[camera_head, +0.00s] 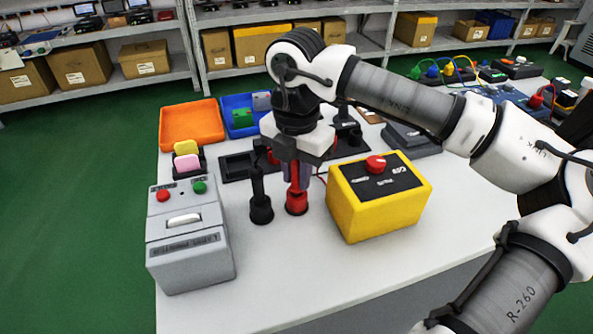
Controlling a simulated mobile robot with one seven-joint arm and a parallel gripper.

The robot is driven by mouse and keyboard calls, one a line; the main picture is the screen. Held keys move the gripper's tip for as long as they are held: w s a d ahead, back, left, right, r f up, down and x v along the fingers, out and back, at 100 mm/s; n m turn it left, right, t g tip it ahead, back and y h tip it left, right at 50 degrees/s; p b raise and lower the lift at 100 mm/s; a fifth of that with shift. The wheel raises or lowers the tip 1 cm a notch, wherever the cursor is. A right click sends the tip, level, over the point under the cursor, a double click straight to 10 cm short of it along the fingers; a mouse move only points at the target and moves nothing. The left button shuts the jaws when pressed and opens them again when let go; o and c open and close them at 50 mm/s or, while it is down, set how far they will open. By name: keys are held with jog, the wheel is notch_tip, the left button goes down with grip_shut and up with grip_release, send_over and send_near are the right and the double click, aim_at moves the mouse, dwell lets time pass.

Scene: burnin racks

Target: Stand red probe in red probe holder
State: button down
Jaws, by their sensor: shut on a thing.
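The red probe (295,181) is upright between the fingers of my gripper (296,174), which is shut on it. Its lower end meets the red probe holder (296,204), a round red cup on the white table. I cannot tell how deep the probe sits in the holder. My fingers and wrist hide the upper part of the probe. A black probe (257,184) stands in a black holder (261,212) just left of the red one.
A yellow box with a red button (382,214) stands close on the right. Orange (189,127) and blue bins (243,132) lie behind. The table front (290,275) is clear.

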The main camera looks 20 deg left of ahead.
jog(key=shift+f+b, duration=0.45)
jog(key=shift+f, duration=0.1)
jog(key=c, duration=1.2)
grip_release()
jog(key=shift+r, duration=0.1)
notch_tip(320, 180, up, 14)
jog(key=shift+f, duration=0.1)
jog(key=shift+d, duration=0.1)
